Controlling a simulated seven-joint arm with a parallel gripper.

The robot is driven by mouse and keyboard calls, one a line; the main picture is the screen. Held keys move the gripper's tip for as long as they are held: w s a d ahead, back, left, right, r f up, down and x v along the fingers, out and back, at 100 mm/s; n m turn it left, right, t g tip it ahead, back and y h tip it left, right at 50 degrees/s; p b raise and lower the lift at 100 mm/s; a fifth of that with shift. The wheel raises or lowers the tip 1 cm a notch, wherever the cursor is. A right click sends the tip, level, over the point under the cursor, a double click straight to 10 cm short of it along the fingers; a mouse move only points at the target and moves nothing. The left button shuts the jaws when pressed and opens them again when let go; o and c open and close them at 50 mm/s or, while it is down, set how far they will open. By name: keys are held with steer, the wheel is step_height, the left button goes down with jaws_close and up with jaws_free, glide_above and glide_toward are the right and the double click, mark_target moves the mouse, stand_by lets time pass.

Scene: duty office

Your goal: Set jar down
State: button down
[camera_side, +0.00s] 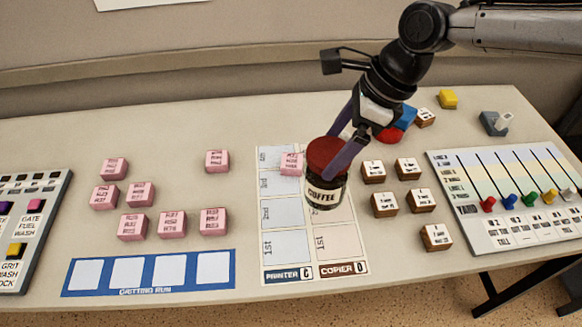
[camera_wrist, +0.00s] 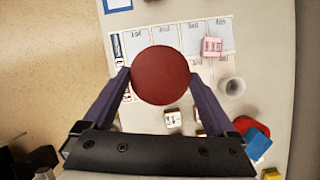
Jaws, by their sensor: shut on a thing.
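The jar (camera_side: 325,192) is dark with a red lid and a COFFEE label. It is upright or nearly so in the side view. My gripper (camera_side: 332,160) is shut on it, with a purple finger on either side near the lid. The jar is in front of the right column of a printed sheet (camera_side: 285,245) marked PRINTER and COPIER. Whether its base touches the sheet, I cannot tell. In the wrist view the round red lid (camera_wrist: 160,75) fills the space between the fingers and hides part of the sheet.
A pink block (camera_side: 291,164) is on the sheet, left of the jar. Several brown-sided white-topped blocks (camera_side: 384,204) stand close on the right. A whitish cup (camera_wrist: 232,87) shows in the wrist view. Several pink blocks (camera_side: 172,224) are farther left. A slider panel (camera_side: 500,205) is at the right.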

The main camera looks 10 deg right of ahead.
steer(key=w+a+f, duration=0.6)
steer(key=f, duration=0.4)
steer(key=shift+w+a+f, duration=0.2)
steer(key=shift+w+f, duration=0.1)
steer(key=shift+f, duration=0.1)
jaws_free()
steer(key=shift+f, duration=0.15)
steer(key=v, duration=1.2)
steer(key=shift+d+r, duration=0.1)
steer(key=shift+r, duration=0.1)
